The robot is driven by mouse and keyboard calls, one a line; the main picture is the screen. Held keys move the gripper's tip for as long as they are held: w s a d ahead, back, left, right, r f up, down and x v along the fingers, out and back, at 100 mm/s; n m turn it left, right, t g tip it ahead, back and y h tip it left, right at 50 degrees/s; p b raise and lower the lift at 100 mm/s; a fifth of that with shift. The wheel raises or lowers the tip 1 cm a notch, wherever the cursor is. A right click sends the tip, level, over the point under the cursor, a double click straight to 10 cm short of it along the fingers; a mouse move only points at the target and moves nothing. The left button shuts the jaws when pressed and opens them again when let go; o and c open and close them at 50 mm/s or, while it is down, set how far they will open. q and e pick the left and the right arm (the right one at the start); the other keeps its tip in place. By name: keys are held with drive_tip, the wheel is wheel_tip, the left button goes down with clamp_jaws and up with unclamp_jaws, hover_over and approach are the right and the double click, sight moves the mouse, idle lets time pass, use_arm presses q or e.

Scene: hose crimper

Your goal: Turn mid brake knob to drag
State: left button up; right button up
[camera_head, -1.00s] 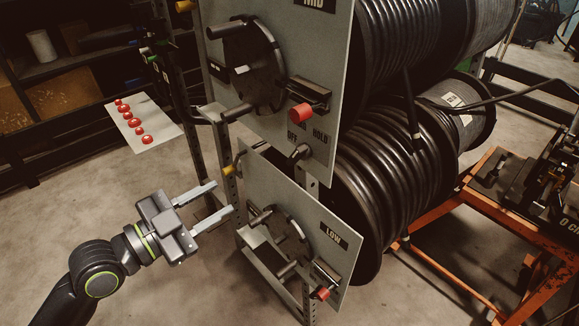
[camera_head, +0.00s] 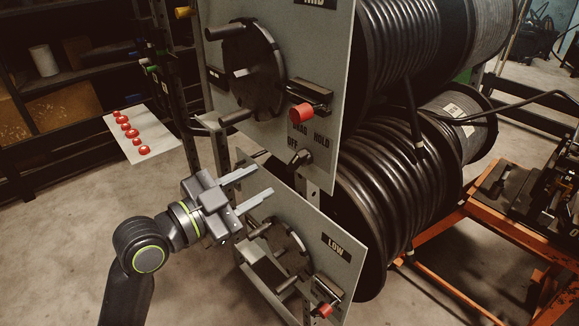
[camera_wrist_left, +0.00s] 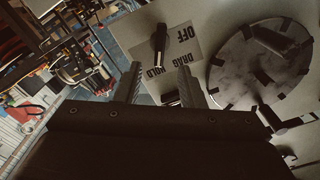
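The mid brake knob (camera_head: 301,158) is a small dark lever low on the grey mid panel (camera_head: 330,100), below the labels OFF, DRAG and HOLD. In the left wrist view the knob (camera_wrist_left: 159,42) is a dark bar beside the same labels, beyond my fingertips. Which label it points to I cannot tell. My left gripper (camera_head: 265,183) is open and empty, left of and below the knob and apart from it. Its two fingers (camera_wrist_left: 160,72) are spread in the wrist view. My right gripper is not in view.
A black handwheel (camera_head: 255,70) and a red-tipped lever (camera_head: 302,112) stick out of the mid panel. The low panel (camera_head: 330,262) with its own wheel lies just below my left gripper. Hose reels (camera_head: 400,180) stand behind. An orange cart (camera_head: 500,225) is at the right.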

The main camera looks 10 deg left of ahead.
sight(292, 164)
use_arm(q)
drive_tip(key=x, duration=0.8)
drive_tip(key=shift+w+d, duration=0.3)
clamp_jaws()
